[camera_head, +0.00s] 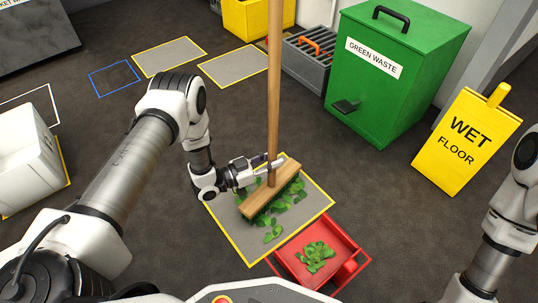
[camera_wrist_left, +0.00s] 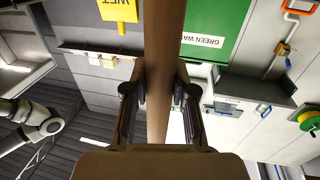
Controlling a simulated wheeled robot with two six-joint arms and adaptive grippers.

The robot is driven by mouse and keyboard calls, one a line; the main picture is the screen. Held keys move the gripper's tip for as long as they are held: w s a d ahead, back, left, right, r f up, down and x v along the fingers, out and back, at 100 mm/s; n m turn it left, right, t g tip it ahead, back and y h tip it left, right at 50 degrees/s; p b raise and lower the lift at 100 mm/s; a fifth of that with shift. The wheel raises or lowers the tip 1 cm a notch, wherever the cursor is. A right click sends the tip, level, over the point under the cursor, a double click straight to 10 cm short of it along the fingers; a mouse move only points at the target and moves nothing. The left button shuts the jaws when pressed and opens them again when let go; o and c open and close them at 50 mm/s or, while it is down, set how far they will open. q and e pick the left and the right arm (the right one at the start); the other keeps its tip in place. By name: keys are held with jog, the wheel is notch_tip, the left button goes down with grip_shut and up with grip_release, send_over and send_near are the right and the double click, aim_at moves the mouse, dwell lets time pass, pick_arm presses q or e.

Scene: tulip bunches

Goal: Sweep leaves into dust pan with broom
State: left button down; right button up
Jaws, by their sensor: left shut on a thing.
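The broom has a long wooden handle (camera_head: 274,90) and a wooden head (camera_head: 270,188) with green bristles or leaves under it. My left gripper (camera_head: 268,168) is shut on the handle just above the head; the left wrist view shows the handle (camera_wrist_left: 163,70) between both fingers. Green leaves (camera_head: 272,236) lie on the grey mat (camera_head: 229,233) around and in front of the broom head. The red dust pan (camera_head: 290,258) stands at the mat's near right corner, with a pile of leaves (camera_head: 317,255) in it. My right gripper is out of view.
A green waste bin (camera_head: 400,85) and a yellow wet floor sign (camera_head: 462,140) stand at the right. A grey crate (camera_head: 308,65) stands beside the bin. A white container (camera_head: 28,165) is at the left. The dark floor left of the mat is mostly clear.

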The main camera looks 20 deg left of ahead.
pick_arm(q)
jog(key=s+d+p, duration=0.3)
jog(key=s+d, duration=0.1)
jog(key=d, duration=0.3)
jog(key=shift+s+d, duration=0.3)
jog(key=shift+d, duration=0.1)
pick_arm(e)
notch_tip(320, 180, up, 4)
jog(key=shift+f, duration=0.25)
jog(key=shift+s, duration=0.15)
pick_arm(q)
notch_tip(320, 180, up, 7)
jog(key=p, duration=0.7)
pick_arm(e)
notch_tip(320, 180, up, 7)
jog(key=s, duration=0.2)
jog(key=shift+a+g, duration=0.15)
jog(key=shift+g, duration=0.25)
